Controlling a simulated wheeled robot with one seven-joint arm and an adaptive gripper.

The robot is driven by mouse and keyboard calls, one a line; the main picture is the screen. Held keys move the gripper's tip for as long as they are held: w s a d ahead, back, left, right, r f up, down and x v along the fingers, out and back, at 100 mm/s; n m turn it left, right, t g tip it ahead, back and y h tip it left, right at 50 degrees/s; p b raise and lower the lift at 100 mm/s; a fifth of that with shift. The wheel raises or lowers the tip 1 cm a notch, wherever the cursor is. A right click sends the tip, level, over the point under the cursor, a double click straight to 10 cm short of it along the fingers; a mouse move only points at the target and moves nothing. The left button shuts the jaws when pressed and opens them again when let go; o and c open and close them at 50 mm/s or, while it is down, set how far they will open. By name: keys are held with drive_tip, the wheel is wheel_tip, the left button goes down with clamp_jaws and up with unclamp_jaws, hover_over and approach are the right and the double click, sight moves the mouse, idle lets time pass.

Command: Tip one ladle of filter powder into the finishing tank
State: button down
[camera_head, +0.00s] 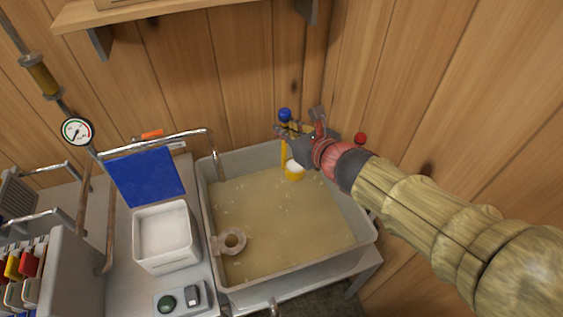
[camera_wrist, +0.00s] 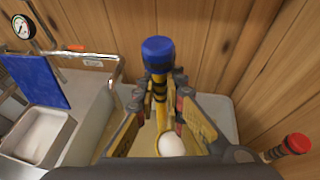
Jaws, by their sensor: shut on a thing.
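My gripper (camera_head: 296,133) is shut on the handle of a yellow ladle with a blue knob (camera_head: 285,114) at its top end. The ladle's cup (camera_head: 294,175) hangs below, upright, with white powder heaped in it. In the wrist view the blue knob (camera_wrist: 158,52) stands between the fingers and the white powder (camera_wrist: 171,145) shows below. The grey finishing tank (camera_head: 250,288) holds cloudy tan liquid with pale flecks. The cup appears over the tank's far right part; its height above the liquid is hard to tell.
A white tub (camera_head: 167,262) of white powder stands left of the tank, with a blue lid or panel (camera_head: 146,177) behind it. A pale ring-shaped fitting (camera_head: 232,241) sits inside the tank. A wooden wall (camera_head: 420,90) is close behind and to the right.

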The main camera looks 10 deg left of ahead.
drive_tip(key=s+m+t+h+b, duration=0.1)
drive_tip(key=s+b, duration=0.4)
drive_tip(key=s, duration=0.1)
drive_tip(key=shift+s+m+h+b, duration=0.15)
drive_tip(key=shift+m+h+b, duration=0.15)
drive_tip(key=shift+m+h, duration=0.1)
drive_tip(key=shift+d, duration=0.15)
drive_tip(key=w+p, duration=0.1)
drive_tip(key=p, duration=0.3)
drive_tip(key=w+f+m+g+p, duration=0.1)
drive_tip(key=p, duration=0.3)
drive_tip(key=shift+d+p, duration=0.4)
drive_tip(key=shift+f+p, duration=0.15)
drive_tip(key=shift+p, duration=0.25)
